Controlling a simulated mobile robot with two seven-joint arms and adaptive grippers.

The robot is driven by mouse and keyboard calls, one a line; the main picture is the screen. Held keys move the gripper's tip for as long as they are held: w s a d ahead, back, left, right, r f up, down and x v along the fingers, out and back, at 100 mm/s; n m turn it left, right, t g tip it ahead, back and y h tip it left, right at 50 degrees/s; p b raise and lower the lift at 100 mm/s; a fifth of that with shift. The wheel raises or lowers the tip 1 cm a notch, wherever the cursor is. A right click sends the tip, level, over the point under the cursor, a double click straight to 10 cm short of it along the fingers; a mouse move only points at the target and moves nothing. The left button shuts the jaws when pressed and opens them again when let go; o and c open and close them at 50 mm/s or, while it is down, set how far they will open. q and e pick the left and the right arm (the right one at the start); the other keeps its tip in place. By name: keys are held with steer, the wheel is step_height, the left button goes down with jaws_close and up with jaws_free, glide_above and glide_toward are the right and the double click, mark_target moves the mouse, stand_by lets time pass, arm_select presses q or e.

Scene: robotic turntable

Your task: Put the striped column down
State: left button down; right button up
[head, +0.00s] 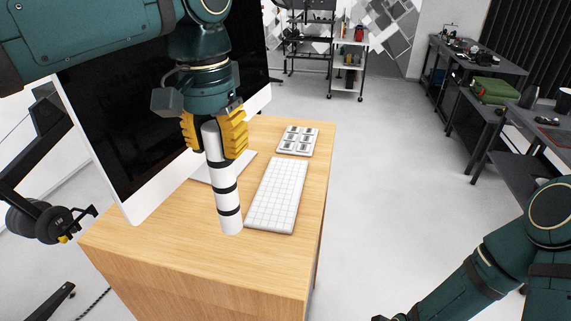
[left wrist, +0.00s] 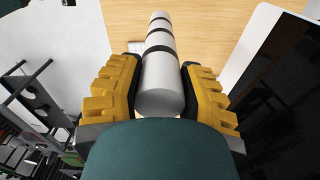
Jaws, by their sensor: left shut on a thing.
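The striped column (head: 224,185) is a white cylinder with black bands. My left gripper (head: 215,135), with yellow fingers, is shut on its upper part above the wooden desk (head: 170,255). The column hangs down, slightly tilted, with its lower end in front of the keyboard's near left corner. I cannot tell whether that end touches the desk. In the left wrist view the column (left wrist: 160,75) lies between the two yellow fingers (left wrist: 158,95) and points away toward the desk top. My right arm shows at the lower right of the head view; its gripper is not clearly visible.
A large monitor (head: 130,130) stands on the desk behind and left of the column. A white keyboard (head: 277,195) lies just right of it, with a small keypad (head: 298,140) farther back. The desk's front left part is clear. A dark workbench (head: 480,70) stands far right.

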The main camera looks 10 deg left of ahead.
mark_target(225, 193)
arm_select(q)
steer(key=shift+f, duration=0.25)
step_height(225, 193, down, 5)
steer(key=shift+s+b, duration=0.15)
steer(key=shift+b, duration=0.35)
steer(key=shift+f, duration=2.1)
steer(key=shift+f+b, duration=0.1)
steer(key=shift+b, duration=0.25)
steer(key=c, duration=0.6)
jaws_free()
steer(key=shift+c, duration=0.2)
